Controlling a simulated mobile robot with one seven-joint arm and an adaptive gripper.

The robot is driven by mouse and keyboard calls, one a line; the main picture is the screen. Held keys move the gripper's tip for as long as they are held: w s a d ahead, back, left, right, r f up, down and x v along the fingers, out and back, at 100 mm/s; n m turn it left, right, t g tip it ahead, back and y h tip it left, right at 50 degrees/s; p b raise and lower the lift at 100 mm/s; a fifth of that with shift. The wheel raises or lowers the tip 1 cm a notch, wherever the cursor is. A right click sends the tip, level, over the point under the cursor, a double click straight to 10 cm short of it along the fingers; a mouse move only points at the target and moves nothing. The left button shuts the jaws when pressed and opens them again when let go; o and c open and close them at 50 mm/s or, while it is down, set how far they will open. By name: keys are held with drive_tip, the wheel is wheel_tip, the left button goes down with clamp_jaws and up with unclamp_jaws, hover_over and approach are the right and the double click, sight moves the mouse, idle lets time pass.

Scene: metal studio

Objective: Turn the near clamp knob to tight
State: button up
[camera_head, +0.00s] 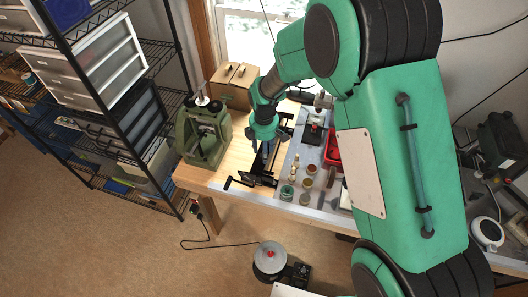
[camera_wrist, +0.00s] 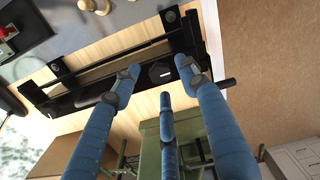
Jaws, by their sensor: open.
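A black clamp device (camera_head: 258,178) lies at the front edge of the wooden bench, with a dark handle sticking out at its left. In the wrist view the black device (camera_wrist: 95,98) spans the upper part, with two long rails. A dark hexagonal knob (camera_wrist: 160,72) sits near its right end; I cannot tell for certain that it is the near clamp knob. My gripper (camera_wrist: 157,78) has three blue fingers, spread open and empty, with the tips around the hexagonal knob in the picture. I cannot tell whether they touch it. In the head view my gripper (camera_head: 262,146) is over the device, partly hidden.
Several small jars (camera_head: 287,192) stand on a grey mat to the right, with a red bin (camera_head: 333,150) behind. A cardboard box (camera_head: 233,84) is at the back.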

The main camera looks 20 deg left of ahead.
drive_tip(key=shift+f, duration=0.5)
clamp_jaws()
